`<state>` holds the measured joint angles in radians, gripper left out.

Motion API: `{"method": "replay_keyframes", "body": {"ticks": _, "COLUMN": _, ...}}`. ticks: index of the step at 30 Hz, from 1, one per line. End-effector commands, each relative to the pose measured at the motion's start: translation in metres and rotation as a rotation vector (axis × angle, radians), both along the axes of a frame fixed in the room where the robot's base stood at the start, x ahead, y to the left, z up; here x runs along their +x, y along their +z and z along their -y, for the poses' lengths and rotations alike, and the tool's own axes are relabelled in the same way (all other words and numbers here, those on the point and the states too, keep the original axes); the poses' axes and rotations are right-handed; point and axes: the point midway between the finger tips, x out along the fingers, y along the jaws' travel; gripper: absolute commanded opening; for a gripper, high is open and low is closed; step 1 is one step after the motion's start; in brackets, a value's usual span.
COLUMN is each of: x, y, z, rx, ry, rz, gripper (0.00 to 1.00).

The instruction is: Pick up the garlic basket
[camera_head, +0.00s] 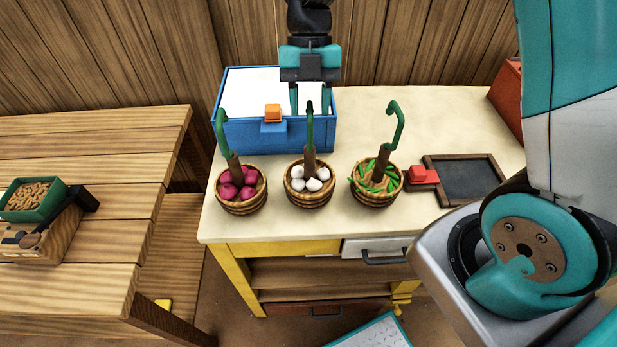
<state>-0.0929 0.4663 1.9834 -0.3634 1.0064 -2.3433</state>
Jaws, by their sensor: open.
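The garlic basket (309,196) is a round woven basket with white bulbs in it. It stands upright on the cream tabletop, in the middle of a row of three baskets. A brown stem with a green hooked handle (310,125) rises from it. My gripper (311,112) points down over the table, its teal fingers apart on either side of the handle's dark upper end. I cannot tell from this view whether the handle is really between the fingers in depth. The fingers touch nothing that I can make out.
A basket of red-purple bulbs (242,204) stands to the left, a basket of green pods (376,198) to the right, both with hooked handles. A blue box (239,138) with an orange latch is behind. A framed slate (465,180) lies at the right. The front table strip is clear.

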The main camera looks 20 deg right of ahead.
Motion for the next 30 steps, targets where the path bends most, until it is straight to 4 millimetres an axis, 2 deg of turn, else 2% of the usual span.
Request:
{"method": "replay_keyframes", "body": {"ticks": 6, "x": -0.011, "y": -0.025, "z": -0.005, "rx": -0.001, "ry": 0.001, "rz": -0.003, "gripper": 0.42}}
{"method": "replay_keyframes", "body": {"ticks": 14, "x": -0.011, "y": -0.029, "z": -0.005, "rx": 0.0, "ry": 0.0, "rz": 0.0, "gripper": 0.42}}
{"method": "replay_keyframes", "body": {"ticks": 20, "x": -0.011, "y": -0.029, "z": -0.006, "rx": 0.0, "ry": 0.0, "rz": 0.0, "gripper": 0.0}}
{"method": "replay_keyframes", "body": {"ticks": 30, "x": -0.011, "y": -0.028, "z": -0.006, "rx": 0.0, "ry": 0.0, "rz": 0.0, "gripper": 0.0}}
